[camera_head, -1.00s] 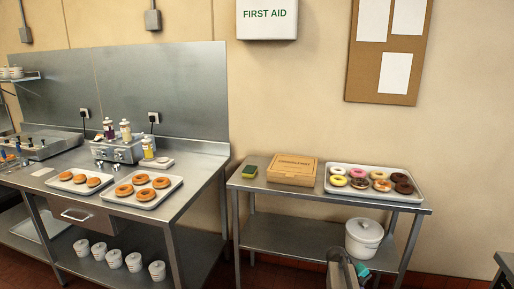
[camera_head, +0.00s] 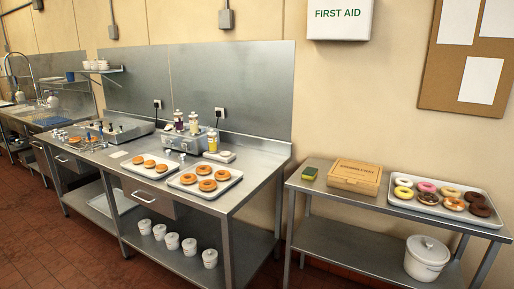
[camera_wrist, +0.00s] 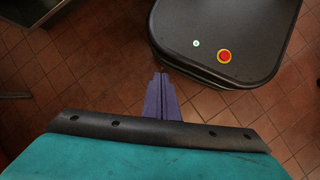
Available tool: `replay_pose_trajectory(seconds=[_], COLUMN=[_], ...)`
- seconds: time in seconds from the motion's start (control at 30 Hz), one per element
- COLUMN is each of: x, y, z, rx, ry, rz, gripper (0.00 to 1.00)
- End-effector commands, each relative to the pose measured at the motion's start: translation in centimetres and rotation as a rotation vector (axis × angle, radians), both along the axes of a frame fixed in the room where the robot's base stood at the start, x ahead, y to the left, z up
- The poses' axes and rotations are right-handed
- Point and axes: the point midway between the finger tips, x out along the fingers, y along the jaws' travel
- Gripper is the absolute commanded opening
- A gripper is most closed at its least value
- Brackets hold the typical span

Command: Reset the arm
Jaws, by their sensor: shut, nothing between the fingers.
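My gripper (camera_wrist: 160,78) shows in the wrist view as narrow purple-grey fingers, close together and empty, beyond a black bar and a teal part of my arm. It points over the red-brown tiled floor, beside the dark rounded top of my base, which carries a red button in a yellow ring. My arm does not show in the head view now.
A steel bench (camera_head: 242,200) holds two trays of doughnuts and a fryer-like unit; several white tubs stand below. Open floor lies front left.

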Motion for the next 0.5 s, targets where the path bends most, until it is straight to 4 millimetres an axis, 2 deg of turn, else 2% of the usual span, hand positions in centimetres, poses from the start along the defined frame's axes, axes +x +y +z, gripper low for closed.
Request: replay_pose_trajectory(seconds=[0.03,0.3,0.5], x=[-1.8,-8.7,-9.0], y=[1.2,5.9,8.1], z=[-0.4,-1.3,-1.0], rx=[0.014,0.089,0.128], ry=[0.016,0.064,0.038], rz=[-0.005,-0.136,-0.268], gripper=[0.00,0.00,0.00])
